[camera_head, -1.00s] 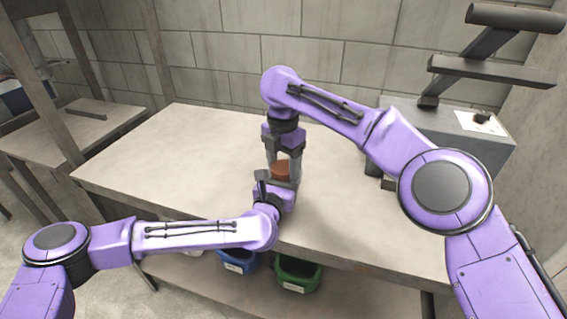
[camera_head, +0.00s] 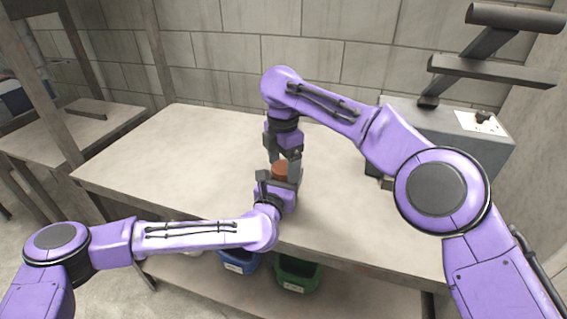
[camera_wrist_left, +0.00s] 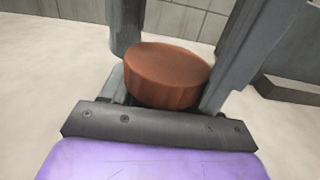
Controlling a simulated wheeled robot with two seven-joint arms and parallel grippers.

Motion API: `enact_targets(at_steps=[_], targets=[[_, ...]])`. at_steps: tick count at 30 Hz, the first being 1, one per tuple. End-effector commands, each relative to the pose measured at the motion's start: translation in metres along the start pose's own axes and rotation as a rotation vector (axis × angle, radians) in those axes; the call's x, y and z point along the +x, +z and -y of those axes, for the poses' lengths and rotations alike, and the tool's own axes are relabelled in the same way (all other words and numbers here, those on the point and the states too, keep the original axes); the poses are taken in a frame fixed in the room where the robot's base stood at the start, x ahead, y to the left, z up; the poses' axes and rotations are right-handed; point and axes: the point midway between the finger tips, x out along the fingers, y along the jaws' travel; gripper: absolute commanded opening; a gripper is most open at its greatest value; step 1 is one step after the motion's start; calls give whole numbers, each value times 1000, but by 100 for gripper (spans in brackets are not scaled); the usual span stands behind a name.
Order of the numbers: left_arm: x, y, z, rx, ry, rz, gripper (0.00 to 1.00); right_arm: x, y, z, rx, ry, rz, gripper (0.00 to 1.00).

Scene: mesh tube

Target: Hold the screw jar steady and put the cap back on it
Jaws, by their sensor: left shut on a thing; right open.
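The reddish-brown round cap (camera_head: 280,170) sits level at the top of my left gripper, over where the jar is. It shows large in the left wrist view (camera_wrist_left: 166,75). The jar's body is hidden by the cap and my left gripper, so I cannot tell how the cap sits on it. My left gripper (camera_head: 277,184) is shut on the jar near the table's front part. My right gripper (camera_head: 284,164) points down from above and is open, its fingers on either side of the cap with gaps visible.
The pale table (camera_head: 180,160) is clear to the left and behind. A grey box-like machine (camera_head: 440,130) stands at the back right. A blue bin (camera_head: 238,262) and a green bin (camera_head: 297,274) are on the shelf below the front edge.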

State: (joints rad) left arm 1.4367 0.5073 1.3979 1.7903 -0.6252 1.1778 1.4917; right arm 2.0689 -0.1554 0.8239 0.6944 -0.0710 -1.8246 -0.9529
Motion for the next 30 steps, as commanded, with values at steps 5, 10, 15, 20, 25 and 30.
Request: enact_targets(at_steps=[5, 10, 15, 20, 25, 30], targets=[[2, 0, -5, -1, 12, -1, 0, -4, -1, 0, -4, -4, 0, 90], [2, -2, -5, 0, 13, -4, 0, -29, -2, 0, -4, -1, -1, 90], [1, -1, -4, 0, 9, -2, 0, -44, -2, 0, -4, -2, -1, 90], [1, 0, -3, 0, 7, -1, 0, -45, -1, 0, -3, -2, -1, 90], [1, 0, -3, 0, 6, 0, 0, -45, -1, 0, -2, -2, 0, 100], [1, 0, -2, -1, 6, 0, 80, -45, -1, 0, -2, -2, 0, 100]])
